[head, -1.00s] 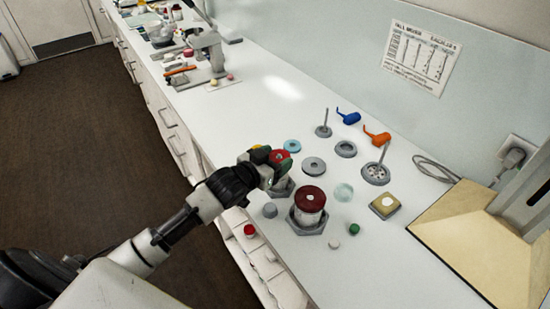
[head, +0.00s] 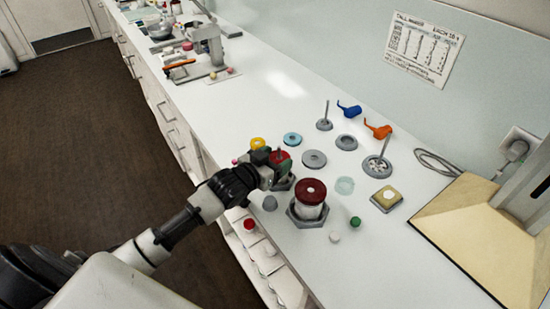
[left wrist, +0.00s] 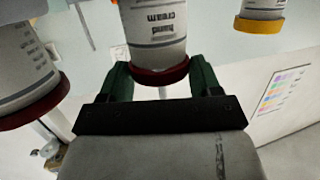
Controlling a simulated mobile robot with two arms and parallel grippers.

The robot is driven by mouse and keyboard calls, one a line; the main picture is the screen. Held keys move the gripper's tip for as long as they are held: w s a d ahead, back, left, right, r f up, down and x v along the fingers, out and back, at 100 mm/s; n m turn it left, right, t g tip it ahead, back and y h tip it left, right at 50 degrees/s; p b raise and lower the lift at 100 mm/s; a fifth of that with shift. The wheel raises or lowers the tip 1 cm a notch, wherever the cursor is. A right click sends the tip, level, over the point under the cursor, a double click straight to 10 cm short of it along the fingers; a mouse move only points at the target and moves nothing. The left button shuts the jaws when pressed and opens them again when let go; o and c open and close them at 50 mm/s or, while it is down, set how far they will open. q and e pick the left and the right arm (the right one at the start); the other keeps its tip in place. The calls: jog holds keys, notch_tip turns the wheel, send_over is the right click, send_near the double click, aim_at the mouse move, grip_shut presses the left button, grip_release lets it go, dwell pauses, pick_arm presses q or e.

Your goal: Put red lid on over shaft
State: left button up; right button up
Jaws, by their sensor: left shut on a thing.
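My left gripper (head: 279,159) is shut on a red lid (head: 281,155) above a grey base (head: 284,183) on the counter. In the left wrist view, its green fingers (left wrist: 161,80) flank the red lid (left wrist: 160,76) of a white jar (left wrist: 155,30) with upside-down lettering. A thin pale rod shows just below that lid. A second red-lidded jar (head: 310,195) stands in a hexagonal grey base close by. An upright shaft rises from a grey disc (head: 376,167), another from a smaller disc (head: 324,125). My right gripper is not in view.
Blue (head: 349,110) and orange (head: 377,130) spouted pieces, grey rings (head: 314,159) and a yellow-topped block (head: 387,197) lie to the right. A yellow-lidded jar (head: 258,144) is behind the gripper. A beige board (head: 480,235) takes the near right; the counter's middle stretch is clear.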

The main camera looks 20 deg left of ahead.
pick_arm(q)
jog(key=shift+f, duration=0.15)
dwell(0.7)
jog(key=o, duration=1)
jog(key=shift+c, duration=0.2)
jog(key=shift+o, duration=0.7)
jog(key=shift+s, duration=0.1)
jog(key=shift+p+v, duration=0.75)
jog(key=shift+v, duration=0.25)
jog(key=shift+p+v, duration=1.8)
jog(key=shift+v, duration=1.15)
